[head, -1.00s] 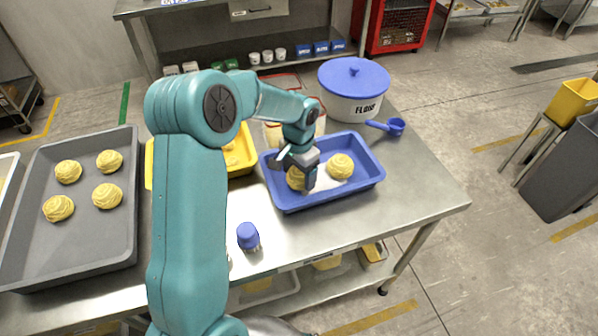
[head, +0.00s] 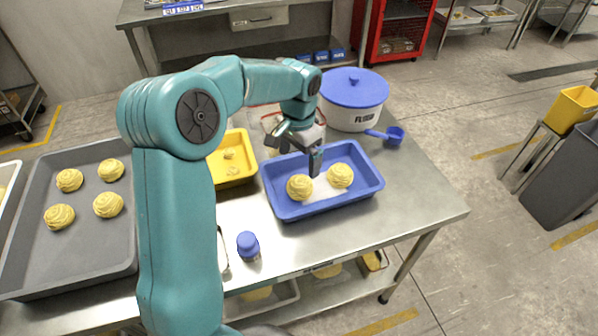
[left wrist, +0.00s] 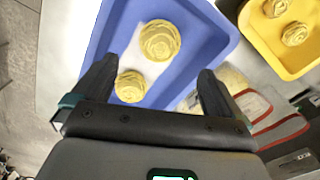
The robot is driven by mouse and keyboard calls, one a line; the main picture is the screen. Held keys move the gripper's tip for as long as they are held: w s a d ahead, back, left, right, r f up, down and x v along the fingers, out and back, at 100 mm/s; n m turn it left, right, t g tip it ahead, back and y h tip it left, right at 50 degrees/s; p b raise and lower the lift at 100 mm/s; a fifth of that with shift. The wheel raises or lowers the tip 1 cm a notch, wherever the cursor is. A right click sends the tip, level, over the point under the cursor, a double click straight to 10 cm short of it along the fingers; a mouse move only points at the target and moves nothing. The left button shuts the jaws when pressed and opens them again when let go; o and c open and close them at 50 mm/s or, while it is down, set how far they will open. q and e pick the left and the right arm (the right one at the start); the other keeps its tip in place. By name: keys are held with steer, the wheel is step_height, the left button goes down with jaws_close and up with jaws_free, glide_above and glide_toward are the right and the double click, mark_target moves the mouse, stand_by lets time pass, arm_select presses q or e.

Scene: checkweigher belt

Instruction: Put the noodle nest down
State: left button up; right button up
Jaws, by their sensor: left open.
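Two yellow noodle nests lie side by side on a white sheet in the blue tray (head: 284,206). The left nest (head: 299,187) and the right nest (head: 340,175) stand apart. In the left wrist view the larger nest (left wrist: 160,40) and the smaller nest (left wrist: 130,86) show in the same tray (left wrist: 200,45). My left gripper (head: 305,165) is open and empty above the tray, over and behind the left nest. Its two fingers (left wrist: 155,95) are spread wide in the left wrist view. My right gripper is not in view.
A grey tray (head: 85,235) with several nests stands at the left. A yellow tray (head: 231,175) with small pieces lies left of the blue tray. A flour tub (head: 350,115), a blue scoop (head: 393,135) and a blue-capped bottle (head: 247,244) stand nearby. The table's right side is clear.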

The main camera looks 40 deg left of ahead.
arm_select(q)
steer(key=shift+r, duration=1.6)
